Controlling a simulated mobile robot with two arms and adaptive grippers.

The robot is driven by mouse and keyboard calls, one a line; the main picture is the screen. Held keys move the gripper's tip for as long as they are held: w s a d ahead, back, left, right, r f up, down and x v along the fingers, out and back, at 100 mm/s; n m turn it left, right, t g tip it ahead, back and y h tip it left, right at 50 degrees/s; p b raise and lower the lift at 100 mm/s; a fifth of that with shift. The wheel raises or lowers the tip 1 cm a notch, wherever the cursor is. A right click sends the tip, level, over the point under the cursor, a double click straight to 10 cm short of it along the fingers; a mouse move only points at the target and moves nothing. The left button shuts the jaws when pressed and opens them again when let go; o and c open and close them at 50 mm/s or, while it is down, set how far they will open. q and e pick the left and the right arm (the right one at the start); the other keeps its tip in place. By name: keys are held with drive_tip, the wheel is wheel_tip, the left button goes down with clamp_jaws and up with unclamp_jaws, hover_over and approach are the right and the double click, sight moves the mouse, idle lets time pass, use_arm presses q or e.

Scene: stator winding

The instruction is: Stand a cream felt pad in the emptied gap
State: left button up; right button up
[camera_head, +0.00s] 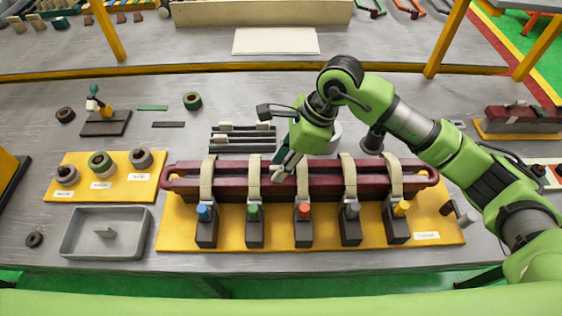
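A dark red coil (330,185) lies across a yellow fixture board (180,225), crossed by several cream straps (254,178). My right gripper (280,172) points down at the coil between the second and third straps from the left. A small pale piece shows at its fingertips, close to the coil's top; I cannot tell whether it is a felt pad or part of the fingers. The gap there is partly hidden by the gripper. Small cream pieces (263,126) sit on a dark slotted rack (243,146) behind the coil. My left gripper is out of view.
Clamps with coloured knobs (303,212) line the coil's front. At left are a grey tray (75,245) and a yellow board (72,193) with tape rolls. Behind stand a small dark stand (106,124) and a white sheet (275,41). My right arm covers the right side.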

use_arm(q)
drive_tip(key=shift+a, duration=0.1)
use_arm(e)
drive_tip(key=shift+r, duration=0.1)
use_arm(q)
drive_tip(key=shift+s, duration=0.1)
use_arm(e)
drive_tip(key=v, duration=1.1)
drive_tip(key=shift+d+r, duration=0.25)
drive_tip(key=shift+r, duration=0.1)
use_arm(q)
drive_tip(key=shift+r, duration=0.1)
